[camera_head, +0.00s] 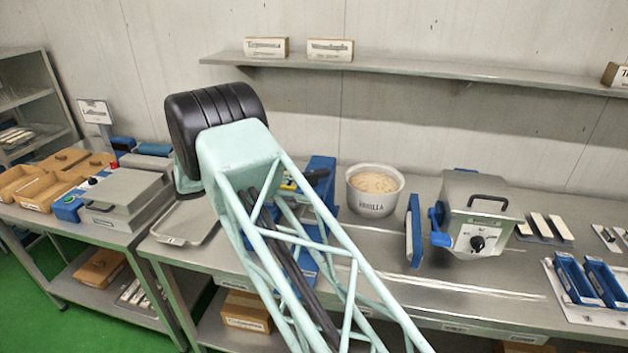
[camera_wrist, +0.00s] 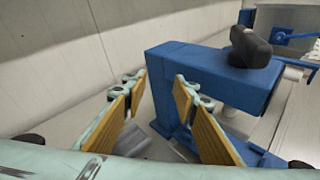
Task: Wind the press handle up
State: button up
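The press is a blue machine (camera_wrist: 190,72) right of centre in the wrist view, with a black handle (camera_wrist: 250,46) on its top. In the head view the blue press (camera_head: 322,200) stands on the bench, partly hidden behind my arm, and its dark handle (camera_head: 317,174) points right. My gripper is hidden behind my arm in the head view.
A metal tray (camera_head: 186,222) lies left of my arm. A wall shelf (camera_head: 430,75) runs above. The front of the bench at right is partly clear.

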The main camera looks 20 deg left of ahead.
aim_at(312, 179)
jog(key=s+r+h, duration=0.2)
jog(key=s, duration=0.5)
jog(key=s+r+g+h+b, duration=0.1)
jog(key=s+r+h, duration=0.1)
jog(key=s, duration=0.6)
jog(key=shift+h, duration=0.5)
jog(key=shift+r, duration=0.1)
jog(key=shift+x, duration=6.85)
jog(key=c, duration=0.8)
jog(key=shift+c, duration=0.2)
jog(key=shift+n+t+y, duration=1.7)
jog(key=shift+t+y, duration=0.1)
jog(key=shift+y, duration=0.1)
